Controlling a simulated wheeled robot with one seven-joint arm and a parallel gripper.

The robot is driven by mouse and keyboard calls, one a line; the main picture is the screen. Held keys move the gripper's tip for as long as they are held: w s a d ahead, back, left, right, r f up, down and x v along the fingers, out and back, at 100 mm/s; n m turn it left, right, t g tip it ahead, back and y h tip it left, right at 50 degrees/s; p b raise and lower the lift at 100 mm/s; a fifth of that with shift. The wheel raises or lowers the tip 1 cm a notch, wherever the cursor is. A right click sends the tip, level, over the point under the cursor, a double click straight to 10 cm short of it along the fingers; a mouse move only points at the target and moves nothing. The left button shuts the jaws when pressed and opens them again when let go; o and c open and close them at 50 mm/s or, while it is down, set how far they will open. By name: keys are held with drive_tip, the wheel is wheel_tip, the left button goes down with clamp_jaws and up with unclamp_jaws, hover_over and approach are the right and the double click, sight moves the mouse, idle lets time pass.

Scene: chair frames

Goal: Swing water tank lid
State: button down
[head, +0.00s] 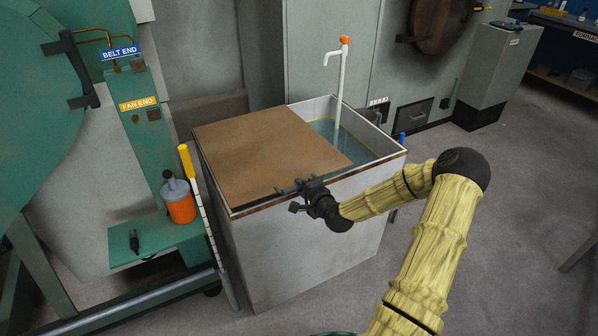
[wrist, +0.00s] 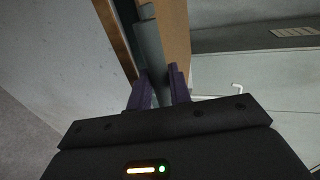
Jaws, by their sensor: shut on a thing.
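The water tank (head: 300,250) is a pale box with a brown rim, standing in the middle of the head view. Its brown lid (head: 255,150) covers the left and middle of the top and looks about level. Water (head: 340,135) shows in the uncovered part at the back right. My gripper (head: 301,188) is at the tank's front edge, by the lid's front side. In the wrist view, the purple fingers (wrist: 159,92) are shut on a grey bar (wrist: 150,52) beside the brown lid (wrist: 174,40). The exact contact is partly hidden.
A white pipe with an orange top (head: 344,70) rises at the tank's back right. A yellow-topped striped stick (head: 190,180) leans at the left, near an orange bottle (head: 178,203) on a green stand. The floor at right is mostly clear.

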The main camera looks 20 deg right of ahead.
drive_tip(key=shift+w+d+r+p, duration=0.1)
drive_tip(key=shift+w+r+p, duration=0.1)
drive_tip(key=shift+r+p, duration=0.35)
drive_tip(key=shift+w+r+p, duration=0.15)
drive_tip(key=shift+r+p, duration=0.15)
drive_tip(key=shift+r, duration=0.4)
drive_tip(key=shift+w+r, duration=0.15)
drive_tip(key=shift+r, duration=0.2)
drive_tip(key=shift+a+f, duration=0.1)
drive_tip(key=shift+a, duration=0.1)
drive_tip(key=c, duration=2.2)
unclamp_jaws()
drive_tip(key=r+p, duration=0.2)
drive_tip(key=r, duration=0.1)
drive_tip(key=w+r+p, duration=0.1)
drive_tip(key=r+p, duration=0.2)
drive_tip(key=w+r+p, duration=0.1)
drive_tip(key=r+p, duration=0.1)
drive_tip(key=r, duration=0.2)
drive_tip(key=shift+p, duration=0.35)
drive_tip(key=c, duration=1.2)
unclamp_jaws()
drive_tip(key=shift+f, duration=0.2)
drive_tip(key=shift+s+f, duration=0.1)
drive_tip(key=shift+s, duration=0.05)
drive_tip(key=v, duration=1.7)
drive_tip(key=shift+s, duration=0.2)
